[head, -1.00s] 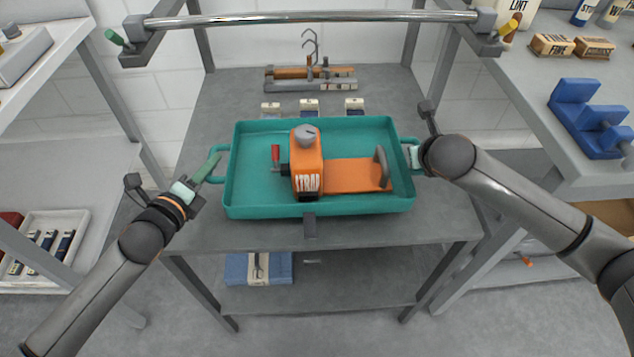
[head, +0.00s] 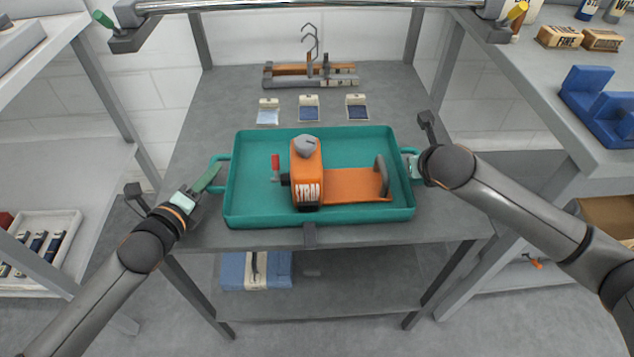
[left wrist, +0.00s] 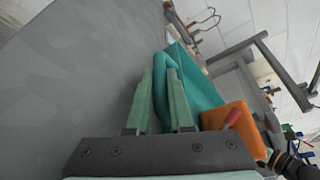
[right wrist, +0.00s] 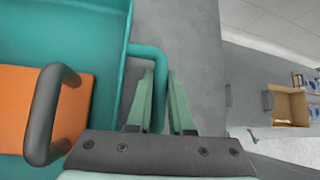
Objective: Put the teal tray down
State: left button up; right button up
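The teal tray (head: 240,208) is level over the grey table, near its front edge. I cannot tell whether its underside touches the tabletop. It carries an orange strapping device (head: 345,183) marked "STRAP" with a red-handled lever. My left gripper (head: 208,178) is at the tray's left handle; in the left wrist view its fingers (left wrist: 161,88) are closed around that teal handle. My right gripper (head: 411,166) is at the right handle; in the right wrist view its fingers (right wrist: 160,88) are closed around it.
Behind the tray lie several small packets (head: 309,108) and a tool with hooks (head: 310,75). A folded blue cloth (head: 232,271) lies on the lower shelf. Shelving stands left; a bench with a blue block (head: 597,105) stands right.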

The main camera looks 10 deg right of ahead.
pick_arm(q)
jog(key=shift+o, duration=0.7)
pick_arm(e)
jog(key=shift+o, duration=0.7)
pick_arm(q)
jog(key=o, duration=0.3)
pick_arm(e)
jog(key=o, duration=0.3)
pick_arm(q)
jog(key=shift+r, duration=0.15)
pick_arm(e)
jog(key=shift+r, duration=0.15)
